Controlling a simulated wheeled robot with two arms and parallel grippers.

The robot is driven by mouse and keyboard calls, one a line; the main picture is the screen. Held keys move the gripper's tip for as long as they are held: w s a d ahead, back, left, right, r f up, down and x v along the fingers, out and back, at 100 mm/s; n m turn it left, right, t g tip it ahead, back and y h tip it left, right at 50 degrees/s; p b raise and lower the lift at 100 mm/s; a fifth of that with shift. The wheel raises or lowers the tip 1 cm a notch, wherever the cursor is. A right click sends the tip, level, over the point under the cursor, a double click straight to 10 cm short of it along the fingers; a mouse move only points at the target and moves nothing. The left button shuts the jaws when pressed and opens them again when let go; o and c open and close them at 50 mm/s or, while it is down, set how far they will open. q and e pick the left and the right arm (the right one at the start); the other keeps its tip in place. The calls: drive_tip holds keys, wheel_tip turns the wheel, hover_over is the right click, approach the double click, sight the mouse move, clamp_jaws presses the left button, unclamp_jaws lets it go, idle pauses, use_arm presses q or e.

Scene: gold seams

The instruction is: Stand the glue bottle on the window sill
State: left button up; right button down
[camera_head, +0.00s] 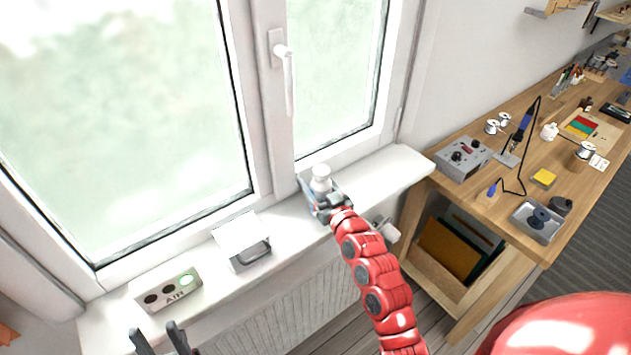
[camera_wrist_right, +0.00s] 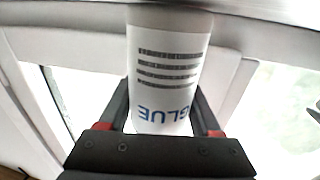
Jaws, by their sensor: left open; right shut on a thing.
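The white glue bottle (camera_head: 321,181) is in the jaws of my right gripper (camera_head: 322,202), over the right part of the window sill (camera_head: 384,176). In the right wrist view the bottle (camera_wrist_right: 168,72) fills the middle, with the blue word GLUE and dark lines on its label. The right gripper (camera_wrist_right: 166,118) is shut on it, one finger at each side. The bottle looks upright in the head view; its base is hidden by the gripper, so I cannot tell whether it touches the sill. My left gripper (camera_head: 158,338) is open and empty at the lower left, in front of the sill.
On the sill stand a white box-like device (camera_head: 242,241) and an air monitor (camera_head: 166,287) with a green light. The window handle (camera_head: 289,80) hangs above. The sill's right end is clear. A workbench (camera_head: 520,215) with a power supply (camera_head: 463,158) and tools stands at the right.

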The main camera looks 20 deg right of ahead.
drive_tip(key=shift+f+b, duration=0.15)
drive_tip(key=shift+b, duration=0.15)
drive_tip(key=shift+c, duration=0.4)
unclamp_jaws()
